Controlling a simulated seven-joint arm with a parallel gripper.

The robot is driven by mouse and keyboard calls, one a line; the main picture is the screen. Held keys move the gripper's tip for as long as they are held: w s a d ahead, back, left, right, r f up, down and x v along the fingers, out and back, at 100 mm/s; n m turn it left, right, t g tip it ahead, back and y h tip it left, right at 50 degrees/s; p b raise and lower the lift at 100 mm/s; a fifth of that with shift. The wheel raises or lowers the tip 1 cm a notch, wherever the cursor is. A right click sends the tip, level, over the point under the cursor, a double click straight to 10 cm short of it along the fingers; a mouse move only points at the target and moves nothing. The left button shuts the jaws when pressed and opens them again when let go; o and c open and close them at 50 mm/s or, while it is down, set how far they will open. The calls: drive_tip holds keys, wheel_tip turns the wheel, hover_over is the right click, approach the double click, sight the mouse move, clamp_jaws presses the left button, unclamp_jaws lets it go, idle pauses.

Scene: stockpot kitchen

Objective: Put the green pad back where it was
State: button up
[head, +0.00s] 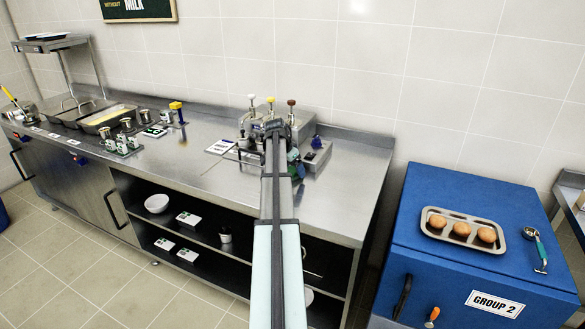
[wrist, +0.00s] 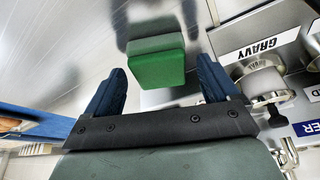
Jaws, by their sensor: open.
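The green pad (wrist: 157,68) is a small block in the wrist view. It appears to rest against a shiny steel surface, with its reflection beyond it. My gripper (wrist: 160,76) is open, with one blue finger on each side of the pad. A gap shows between each finger and the pad, so the jaws do not grip it. In the head view, my arm reaches over the steel counter (head: 222,165) and hides most of the gripper. A small green patch shows beside the arm's end there, but I cannot tell whether it is the pad.
Dispensers with coloured knobs (head: 271,101) stand close to my arm's end. In the wrist view, a metal holder labelled GRAVY (wrist: 262,84) is just right of the right finger. A blue cabinet (head: 470,255) with an egg tray (head: 438,233) stands right of the counter.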

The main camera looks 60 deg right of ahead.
drive_tip(key=shift+r, duration=0.1)
drive_tip(key=v, duration=1.2)
idle(0.5)
